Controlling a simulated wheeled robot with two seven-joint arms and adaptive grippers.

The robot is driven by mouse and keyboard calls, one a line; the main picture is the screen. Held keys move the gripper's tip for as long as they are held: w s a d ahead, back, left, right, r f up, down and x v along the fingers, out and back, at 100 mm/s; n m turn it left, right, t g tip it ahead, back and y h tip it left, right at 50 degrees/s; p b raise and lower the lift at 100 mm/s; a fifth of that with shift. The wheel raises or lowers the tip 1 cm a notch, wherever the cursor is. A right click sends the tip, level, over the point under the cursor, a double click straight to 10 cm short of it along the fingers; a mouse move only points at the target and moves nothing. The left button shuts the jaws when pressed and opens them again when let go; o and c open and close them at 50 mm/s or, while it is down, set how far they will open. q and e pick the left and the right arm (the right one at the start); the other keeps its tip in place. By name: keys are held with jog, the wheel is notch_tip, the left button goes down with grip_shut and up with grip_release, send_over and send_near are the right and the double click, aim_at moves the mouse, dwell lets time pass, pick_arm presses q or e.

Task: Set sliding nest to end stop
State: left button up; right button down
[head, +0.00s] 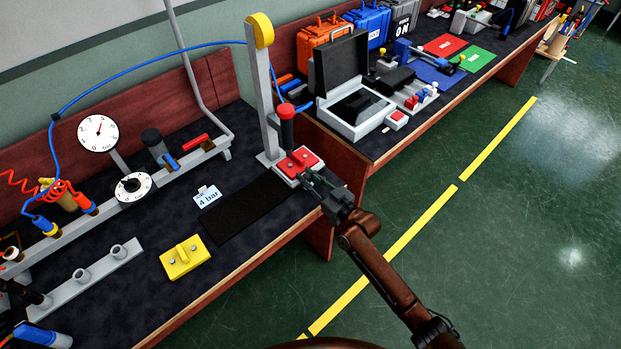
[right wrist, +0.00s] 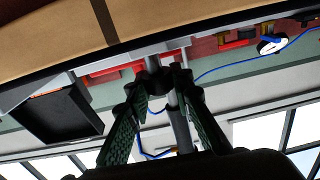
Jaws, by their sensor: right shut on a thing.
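A red nest block (head: 303,157) with a small pin on top sits on a light grey base plate (head: 286,172), at the foot of a tall grey press column (head: 262,95). A red-handled plunger (head: 287,115) hangs from the column above it. My right gripper (head: 308,178) reaches in from the lower right and is shut at the near edge of the red nest. The jaws hide the part they hold. In the right wrist view the two green-padded fingers (right wrist: 165,80) converge, and the held piece is hard to make out. My left gripper is not in view.
A yellow block (head: 186,257) and a "4 bar" card (head: 207,197) lie beside a black mat (head: 245,212). Gauges and a grey rail stand at the back left. An open grey case (head: 355,105) stands right of the press. The floor is clear.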

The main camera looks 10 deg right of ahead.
jog(key=c, duration=2.1)
grip_release()
jog(key=shift+w+d+r, duration=0.1)
jog(key=shift+d, duration=0.15)
jog(key=shift+o, duration=0.6)
jog(key=o, duration=0.3)
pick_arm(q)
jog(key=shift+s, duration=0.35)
pick_arm(e)
jog(key=v, duration=1.2)
